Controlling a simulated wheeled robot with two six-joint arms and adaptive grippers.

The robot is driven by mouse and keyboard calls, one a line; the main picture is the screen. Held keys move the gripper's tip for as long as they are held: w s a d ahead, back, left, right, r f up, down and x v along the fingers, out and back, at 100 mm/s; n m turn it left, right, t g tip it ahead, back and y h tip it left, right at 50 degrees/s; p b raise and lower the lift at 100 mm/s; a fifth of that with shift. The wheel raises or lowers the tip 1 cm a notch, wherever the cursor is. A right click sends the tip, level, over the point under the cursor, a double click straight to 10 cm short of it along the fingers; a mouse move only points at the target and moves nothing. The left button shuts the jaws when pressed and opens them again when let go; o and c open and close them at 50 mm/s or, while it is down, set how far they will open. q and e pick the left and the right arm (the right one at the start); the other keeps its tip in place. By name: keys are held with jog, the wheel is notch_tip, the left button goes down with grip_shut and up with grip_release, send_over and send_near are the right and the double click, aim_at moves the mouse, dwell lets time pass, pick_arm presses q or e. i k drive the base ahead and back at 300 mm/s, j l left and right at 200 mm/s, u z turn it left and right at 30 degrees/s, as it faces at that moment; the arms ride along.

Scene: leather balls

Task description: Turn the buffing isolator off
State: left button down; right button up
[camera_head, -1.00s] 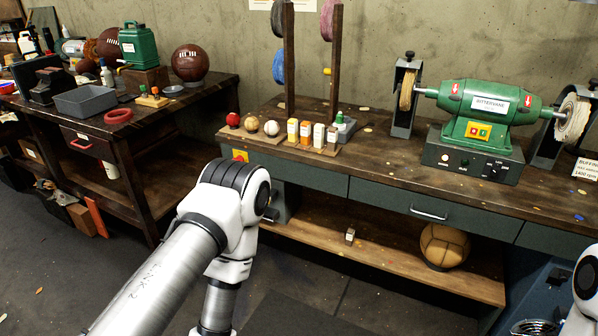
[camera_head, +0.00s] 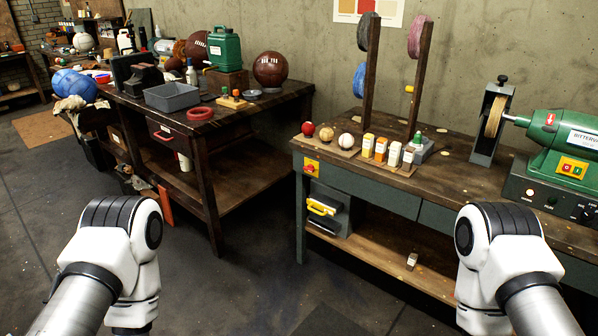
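The likely buffing isolator is a red switch on a yellow plate (camera_head: 311,168), on the left end of the front of the buffing bench (camera_head: 450,215). It is small, and I cannot read its position. The green buffing machine (camera_head: 562,150) stands on the bench at the right, cut off by the picture edge. My two arms show at the lower left and lower right as white joints and grey links. Both grippers are out of view below the picture.
A dark box with a yellow handle (camera_head: 322,207) is below the switch. Several balls and small bottles (camera_head: 388,150) stand on the bench's left end. Another wooden bench (camera_head: 230,115) with a grey tray (camera_head: 172,96) stands to the left. Dark floor between the benches is free.

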aim_at(310, 168)
jog(key=z, duration=0.2)
jog(key=i+j+z, duration=0.45)
jog(key=j, duration=0.3)
jog(key=j+z, duration=0.25)
jog(key=j, duration=0.15)
jog(key=i+j+z, duration=0.1)
jog(key=j+z, duration=0.15)
jog(key=j, duration=0.25)
jog(key=i+j, duration=0.15)
jog(key=j, duration=0.7)
jog(key=i+j+z, duration=0.1)
jog(key=j, duration=0.7)
jog(key=i+j, duration=0.1)
jog(key=j, duration=0.75)
jog(key=i+j, duration=0.1)
jog(key=j, duration=0.75)
jog(key=z, duration=0.05)
